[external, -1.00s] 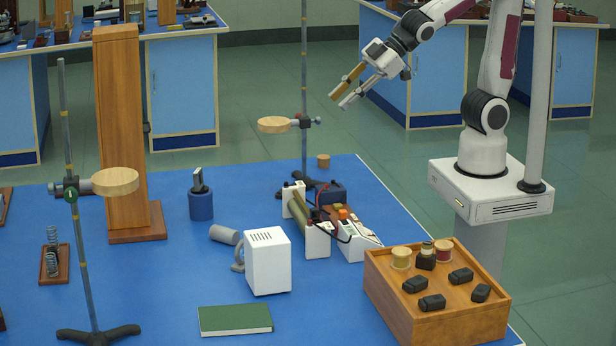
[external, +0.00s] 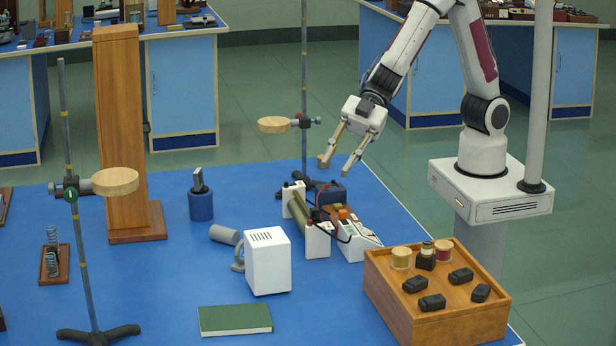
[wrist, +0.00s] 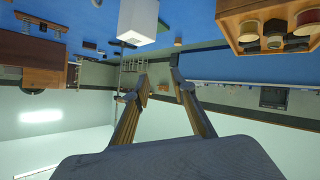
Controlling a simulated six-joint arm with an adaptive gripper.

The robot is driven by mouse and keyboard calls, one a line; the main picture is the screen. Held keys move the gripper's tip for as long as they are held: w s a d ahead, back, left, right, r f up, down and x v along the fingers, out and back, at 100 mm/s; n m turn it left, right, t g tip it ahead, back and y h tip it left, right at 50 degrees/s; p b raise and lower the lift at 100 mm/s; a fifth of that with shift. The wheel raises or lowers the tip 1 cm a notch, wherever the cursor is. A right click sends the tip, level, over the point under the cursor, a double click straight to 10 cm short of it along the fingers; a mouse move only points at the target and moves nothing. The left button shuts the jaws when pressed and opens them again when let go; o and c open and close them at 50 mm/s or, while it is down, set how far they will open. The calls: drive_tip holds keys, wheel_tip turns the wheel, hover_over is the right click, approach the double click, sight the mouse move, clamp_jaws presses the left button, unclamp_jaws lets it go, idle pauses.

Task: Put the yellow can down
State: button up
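My gripper (external: 337,167) points down-left over the far right part of the blue table. Its two fingers are apart with nothing between them. The wrist view shows the same open, empty gripper (wrist: 160,82). No thing in view is plainly a yellow can. The closest match is a short yellowish cylinder (external: 401,258) standing on the wooden box (external: 440,323). It is well below and right of my gripper in the external view. The box also shows at the top right of the wrist view (wrist: 240,32), with round items on it.
A rod stand with a round wooden plate (external: 274,124) rises left of my gripper. Below it are a wired apparatus (external: 318,238) and a white box (external: 268,262). A dark reddish-topped cylinder (external: 444,252) and several black blocks share the wooden box.

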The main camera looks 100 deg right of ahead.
drive_tip(key=s+a+f+n+g+y, duration=0.35)
drive_tip(key=s+a+f, duration=0.25)
drive_tip(key=a, duration=0.4)
drive_tip(key=n+g+y, duration=0.2)
drive_tip(key=g+y, duration=0.1)
drive_tip(key=g, duration=0.2)
approach(425, 243)
drive_tip(key=a, duration=0.2)
drive_tip(key=shift+s+a+f+h, duration=0.25)
drive_tip(key=shift+s+a+f, duration=0.05)
drive_tip(key=shift+s+a, duration=0.1)
drive_tip(key=shift+w+a, duration=0.1)
drive_tip(key=shift+x, duration=1.2)
drive_tip(key=shift+f+x, duration=0.2)
drive_tip(key=shift+x, duration=2.35)
drive_tip(key=shift+w, duration=0.15)
clamp_jaws()
